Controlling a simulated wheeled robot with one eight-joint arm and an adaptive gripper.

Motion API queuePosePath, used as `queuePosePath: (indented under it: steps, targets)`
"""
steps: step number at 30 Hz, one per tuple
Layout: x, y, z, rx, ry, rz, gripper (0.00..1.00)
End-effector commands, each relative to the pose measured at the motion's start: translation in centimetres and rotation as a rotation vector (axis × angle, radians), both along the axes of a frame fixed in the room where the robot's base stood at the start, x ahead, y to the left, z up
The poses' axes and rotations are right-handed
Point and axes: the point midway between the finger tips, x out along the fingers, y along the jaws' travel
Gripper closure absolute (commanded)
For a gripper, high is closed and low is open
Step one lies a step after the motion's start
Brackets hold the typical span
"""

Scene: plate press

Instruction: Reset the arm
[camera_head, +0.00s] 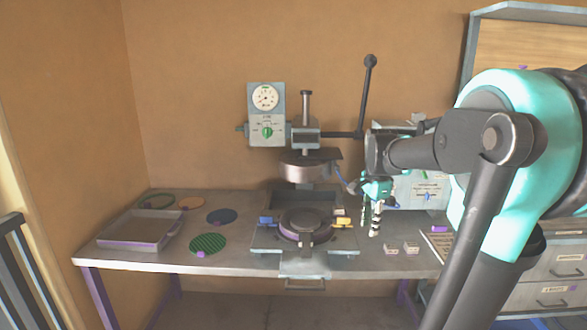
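My arm (495,150) comes in from the right and reaches across the table. My gripper (369,226) points down just right of the press (304,168). Its two fingers look apart, with nothing seen between them. It hangs close to the press's right side, but I cannot tell the exact gap or its height above the table. The press has a long lever (367,90) standing up at its right and a round lower plate (306,222) below the raised upper plate.
A control box (425,188) stands behind my gripper. Small blocks (401,247) lie right of the press. Drawers (555,275) stand at far right.

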Motion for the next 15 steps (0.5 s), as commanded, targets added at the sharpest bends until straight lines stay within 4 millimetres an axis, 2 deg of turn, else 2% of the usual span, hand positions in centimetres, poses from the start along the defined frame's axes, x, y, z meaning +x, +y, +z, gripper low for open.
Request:
queuePosePath:
  steps: [8, 15]
  targets:
    - [-4.2, 1.3, -6.0, -0.048, -0.086, 0.383, 0.67]
    - [-11.0, 2.7, -13.6, -0.166, -0.194, 0.915, 0.67]
